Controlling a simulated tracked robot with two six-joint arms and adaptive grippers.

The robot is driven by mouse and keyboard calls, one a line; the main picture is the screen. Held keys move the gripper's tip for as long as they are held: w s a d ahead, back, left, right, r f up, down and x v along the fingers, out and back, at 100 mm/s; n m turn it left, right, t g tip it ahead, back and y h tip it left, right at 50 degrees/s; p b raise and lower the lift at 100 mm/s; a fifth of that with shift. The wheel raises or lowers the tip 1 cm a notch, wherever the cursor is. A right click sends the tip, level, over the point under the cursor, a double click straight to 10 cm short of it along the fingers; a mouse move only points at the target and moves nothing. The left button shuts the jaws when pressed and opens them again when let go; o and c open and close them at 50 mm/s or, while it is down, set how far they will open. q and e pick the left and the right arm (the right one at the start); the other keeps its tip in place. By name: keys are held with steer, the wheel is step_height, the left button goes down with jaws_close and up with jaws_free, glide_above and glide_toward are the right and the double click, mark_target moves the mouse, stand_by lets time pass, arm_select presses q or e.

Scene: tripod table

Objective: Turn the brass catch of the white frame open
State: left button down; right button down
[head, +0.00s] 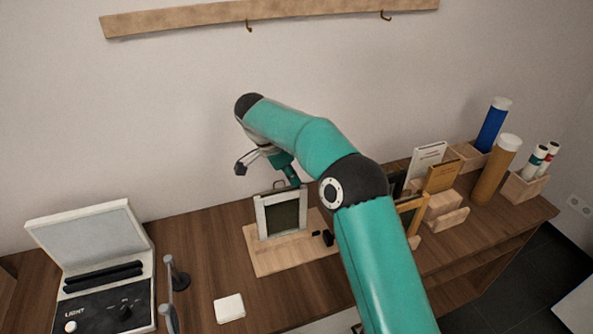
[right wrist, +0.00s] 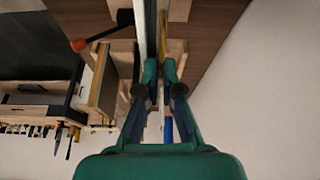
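The white frame (head: 262,222) stands upright around a dark panel on a pale wooden board on the table. My right arm reaches over it, and my right gripper (head: 293,183) points down at the frame's top edge. In the right wrist view my right gripper (right wrist: 160,66) has its fingertips close together, with a narrow gap. A pale edge and a thin yellowish strip run behind that gap. I cannot tell whether the fingers touch or hold anything. The brass catch is not clearly visible. My left gripper is not in view.
A light box (head: 92,240) with a raised lid stands at the left. A white square block (head: 229,308) lies in front of the board. Wooden holders, a blue tube (head: 493,126) and a brown tube (head: 497,170) stand at the right. A hook rail (head: 300,12) is on the wall.

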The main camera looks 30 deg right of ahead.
steer(key=shift+m+p, duration=0.3)
steer(key=shift+m, duration=0.2)
steer(key=c, duration=1.3)
jaws_free()
steer(key=shift+d, duration=0.1)
steer(key=shift+c, duration=0.2)
steer(key=shift+v, duration=3.7)
steer(key=shift+w, duration=0.15)
